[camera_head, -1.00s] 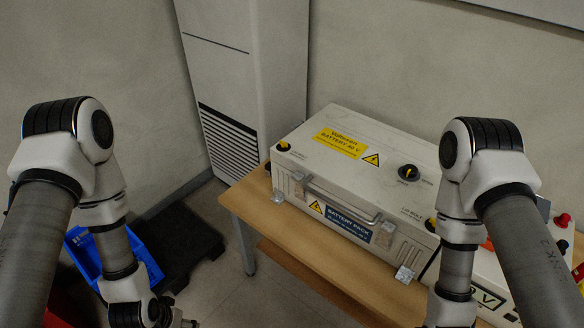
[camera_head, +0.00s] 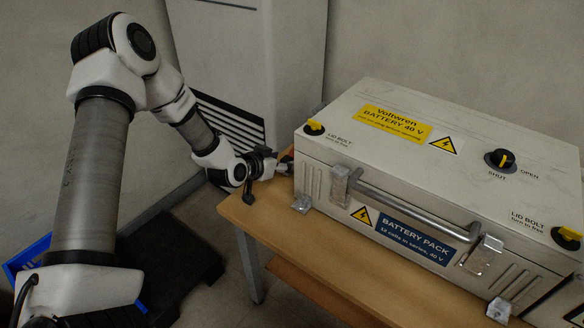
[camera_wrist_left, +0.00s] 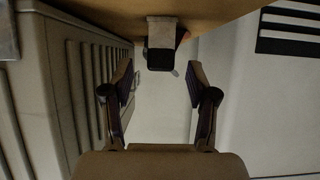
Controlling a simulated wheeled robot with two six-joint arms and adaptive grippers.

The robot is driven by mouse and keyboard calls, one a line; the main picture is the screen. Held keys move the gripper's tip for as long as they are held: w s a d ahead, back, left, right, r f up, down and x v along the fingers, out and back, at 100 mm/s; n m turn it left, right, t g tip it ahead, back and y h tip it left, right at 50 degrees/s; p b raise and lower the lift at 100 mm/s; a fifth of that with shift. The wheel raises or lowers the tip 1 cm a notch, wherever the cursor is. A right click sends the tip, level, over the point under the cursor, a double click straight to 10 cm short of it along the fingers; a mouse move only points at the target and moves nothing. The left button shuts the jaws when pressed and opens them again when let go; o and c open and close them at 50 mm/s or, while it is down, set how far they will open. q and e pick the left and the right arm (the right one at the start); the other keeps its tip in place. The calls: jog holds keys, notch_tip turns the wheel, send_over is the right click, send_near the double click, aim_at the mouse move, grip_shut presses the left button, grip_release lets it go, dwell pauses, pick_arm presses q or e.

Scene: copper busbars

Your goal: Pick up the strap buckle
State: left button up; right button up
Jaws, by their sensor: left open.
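In the left wrist view, a dark block-like piece, which looks like the strap buckle (camera_wrist_left: 160,60), hangs at the end of a short pale strap (camera_wrist_left: 161,32) by the table edge. My left gripper (camera_wrist_left: 160,78) is open, with one finger on each side of the line to the buckle. The buckle appears just beyond the fingertips, not held. In the head view my left gripper (camera_head: 284,166) is at the left end of the battery pack (camera_head: 330,205), just above the table. The buckle cannot be made out there. My right gripper is out of view.
The battery pack's ribbed side (camera_wrist_left: 85,85) is close to the left finger in the wrist view. The wooden table (camera_head: 262,222) lies under the pack. A tall white cabinet (camera_head: 250,60) with a dark vent stands behind. A blue bin (camera_head: 28,262) is low at left.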

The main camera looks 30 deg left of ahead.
aim_at(284, 161)
pick_arm(q)
jog(key=x, duration=0.3)
jog(key=shift+f, duration=0.1)
jog(key=shift+c, duration=1)
grip_shut()
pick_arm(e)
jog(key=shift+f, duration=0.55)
